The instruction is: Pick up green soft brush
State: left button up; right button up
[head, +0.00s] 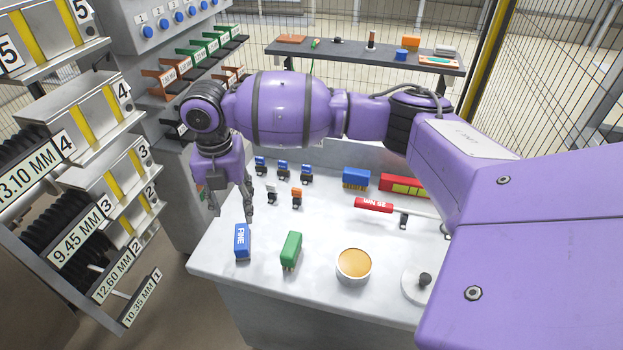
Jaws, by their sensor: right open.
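The green brush (291,250) lies on the white worktop near its front edge, to the right of a blue block marked FINE (242,241). Its bristles are hard to make out. My right gripper (232,215) hangs from the purple arm, pointing down, above and behind the blue FINE block and to the left of the green brush. Its fingers are apart and nothing shows between them. It does not touch the brush. My left gripper is out of view.
A tub of orange-tan material (354,266) stands right of the brush, with a round knobbed lid (424,281) beyond. Small clips, a blue box (356,179) and a red-handled torque tool (374,205) lie farther back. Labelled racks (90,230) stand at left.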

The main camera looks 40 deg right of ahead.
aim_at(289, 254)
jog(key=z, duration=0.85)
jog(key=k+j, duration=0.1)
jog(key=k, duration=0.15)
jog(key=i+z, duration=0.05)
